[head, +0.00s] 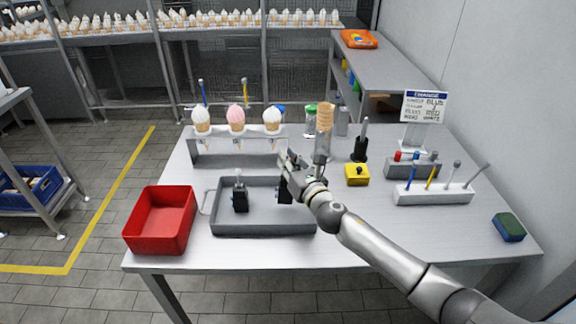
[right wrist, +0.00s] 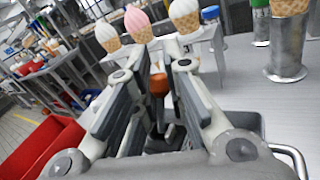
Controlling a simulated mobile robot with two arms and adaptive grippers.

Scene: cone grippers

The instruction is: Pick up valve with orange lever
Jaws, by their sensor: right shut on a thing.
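My right gripper (head: 290,180) is over the right part of the grey tray (head: 262,231). In the right wrist view my right gripper (right wrist: 157,105) has its fingers closed around a dark valve with an orange lever (right wrist: 158,85). The valve's lower part is mostly hidden by the fingers. In the head view a dark part of it (head: 283,191) shows beside the gripper; I cannot tell whether it touches the tray. Another black valve with a pale lever (head: 240,194) stands in the left part of the tray. My left gripper is not in view.
A red bin (head: 160,220) stands left of the tray. Behind is a rack (head: 235,159) with three ice cream cones. To the right are a yellow box (head: 357,175), a white tool holder (head: 433,194) and a sponge (head: 509,227). The table's front right is clear beneath my arm.

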